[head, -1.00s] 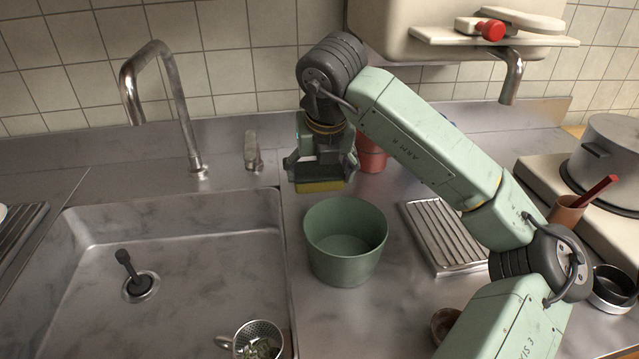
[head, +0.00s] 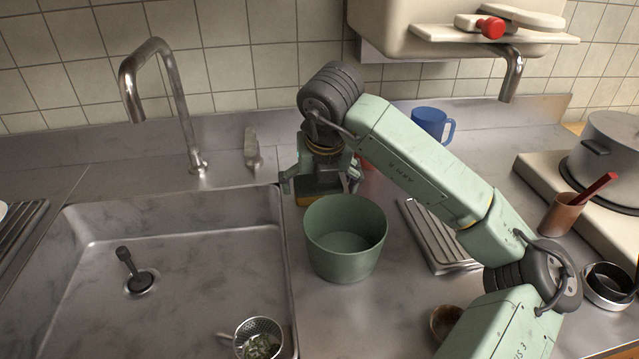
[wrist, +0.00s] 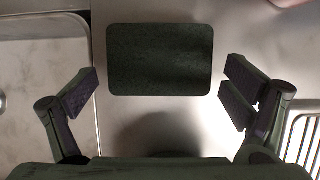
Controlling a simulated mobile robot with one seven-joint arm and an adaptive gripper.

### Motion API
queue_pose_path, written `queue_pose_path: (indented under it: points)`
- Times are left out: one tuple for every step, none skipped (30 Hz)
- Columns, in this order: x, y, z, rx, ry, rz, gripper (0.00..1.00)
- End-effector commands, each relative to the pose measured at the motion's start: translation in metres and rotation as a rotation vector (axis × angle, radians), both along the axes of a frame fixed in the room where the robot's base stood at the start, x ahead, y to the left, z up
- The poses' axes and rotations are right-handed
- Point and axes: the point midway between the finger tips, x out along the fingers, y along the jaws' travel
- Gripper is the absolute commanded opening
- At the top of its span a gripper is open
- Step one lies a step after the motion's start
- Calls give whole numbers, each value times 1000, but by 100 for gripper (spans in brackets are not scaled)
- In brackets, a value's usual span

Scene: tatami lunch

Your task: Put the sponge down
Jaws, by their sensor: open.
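The sponge (head: 318,190) shows as a yellowish block with a dark top, low at the counter behind the green tub. In the wrist view the sponge (wrist: 159,60) is a dark rounded rectangle lying flat over the steel counter. My gripper (head: 318,186) is above and around it, pointing down. In the wrist view the fingers of my gripper (wrist: 163,95) are spread wide, with a gap on each side of the sponge. The sponge's underside is hidden, but it appears to rest on the counter.
The green tub (head: 345,262) stands just in front of my gripper. The sink (head: 190,255) is to the left, with a strainer cup (head: 258,338) at its edge. A blue mug (head: 432,122) and a ridged metal rack (head: 437,238) are to the right.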

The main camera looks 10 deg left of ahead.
Motion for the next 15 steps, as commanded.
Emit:
queue_pose_path:
  points:
    - [0,0,0,0,0,0,98]
    - [0,0,0,0,0,0,98]
    - [0,0,0,0,0,0,98]
    - [0,0,0,0,0,0,98]
    - [0,0,0,0,0,0,98]
    - [0,0,0,0,0,0,98]
    - [0,0,0,0,0,0,98]
    - [0,0,0,0,0,0,98]
    - [0,0,1,0,0,0,98]
    - [0,0,2,0,0,0,98]
    - [0,0,3,0,0,0,98]
    - [0,0,6,0,0,0,98]
    - [-1,-1,6,0,-1,0,98]
    - [-2,-1,9,-1,-3,-1,98]
    - [-4,-2,15,-2,-4,-2,98]
